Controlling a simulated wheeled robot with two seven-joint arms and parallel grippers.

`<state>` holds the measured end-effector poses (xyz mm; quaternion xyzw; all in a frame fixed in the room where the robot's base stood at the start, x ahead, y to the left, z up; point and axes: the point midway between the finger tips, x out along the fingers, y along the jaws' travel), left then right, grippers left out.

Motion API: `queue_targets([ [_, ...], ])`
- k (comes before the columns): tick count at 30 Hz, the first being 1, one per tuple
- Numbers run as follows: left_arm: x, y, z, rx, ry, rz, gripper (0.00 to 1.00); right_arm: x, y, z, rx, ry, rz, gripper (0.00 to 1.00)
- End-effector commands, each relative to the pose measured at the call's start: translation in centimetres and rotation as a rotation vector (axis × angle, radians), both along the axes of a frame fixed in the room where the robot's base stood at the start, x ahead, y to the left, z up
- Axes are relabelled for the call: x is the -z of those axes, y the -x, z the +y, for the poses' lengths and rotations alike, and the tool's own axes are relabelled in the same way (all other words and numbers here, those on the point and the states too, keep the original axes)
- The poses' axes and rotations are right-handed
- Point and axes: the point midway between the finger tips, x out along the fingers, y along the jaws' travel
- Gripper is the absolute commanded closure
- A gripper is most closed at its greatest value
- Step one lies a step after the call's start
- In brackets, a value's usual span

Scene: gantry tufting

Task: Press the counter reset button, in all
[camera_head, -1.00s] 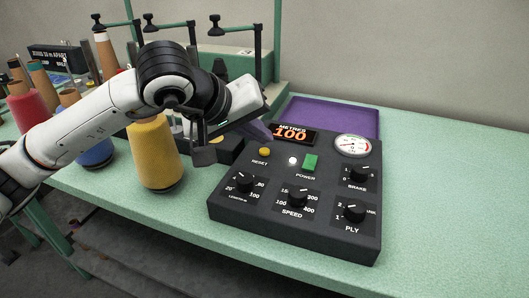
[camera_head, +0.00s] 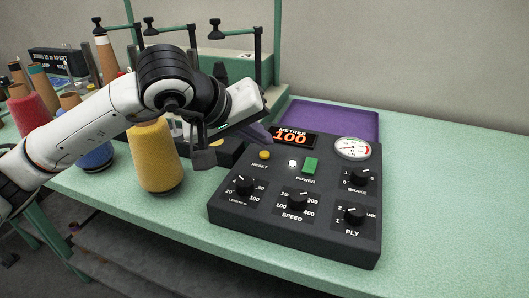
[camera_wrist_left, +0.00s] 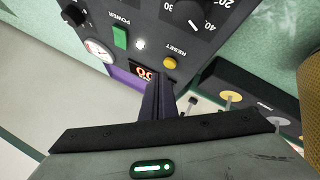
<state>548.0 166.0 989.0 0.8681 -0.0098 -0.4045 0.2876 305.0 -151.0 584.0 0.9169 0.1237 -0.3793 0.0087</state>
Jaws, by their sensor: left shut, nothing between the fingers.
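The yellow reset button (camera_head: 264,155) sits near the upper left of the dark control panel (camera_head: 230,215), above the word RESET. It also shows in the left wrist view (camera_wrist_left: 169,62). The orange counter display (camera_head: 291,137) reads 100 under METRES; my fingers partly hide it in the wrist view (camera_wrist_left: 144,73). In the wrist view the closed fingers (camera_wrist_left: 157,95) point toward the panel, apart from the button. My right gripper is not in view.
A green power switch (camera_head: 310,165), a white lamp (camera_head: 292,162), a gauge (camera_head: 352,148) and several knobs share the panel. A purple tray (camera_head: 335,116) lies behind it. A yellow yarn cone (camera_head: 155,160) stands left. The green table (camera_head: 450,190) is clear at right.

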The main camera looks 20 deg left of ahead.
Motion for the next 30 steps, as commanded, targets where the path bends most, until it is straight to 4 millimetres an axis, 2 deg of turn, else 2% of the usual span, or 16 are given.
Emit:
queue_targets([
  [21, 0.0, 0.0, 0.0, 0.000, 0.000, 0.000, 1.00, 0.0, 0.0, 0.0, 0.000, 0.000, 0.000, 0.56],
  [30, 0.9, 0.0, 0.0, 0.000, 0.000, 0.000, 1.00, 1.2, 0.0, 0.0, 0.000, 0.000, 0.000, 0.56],
])
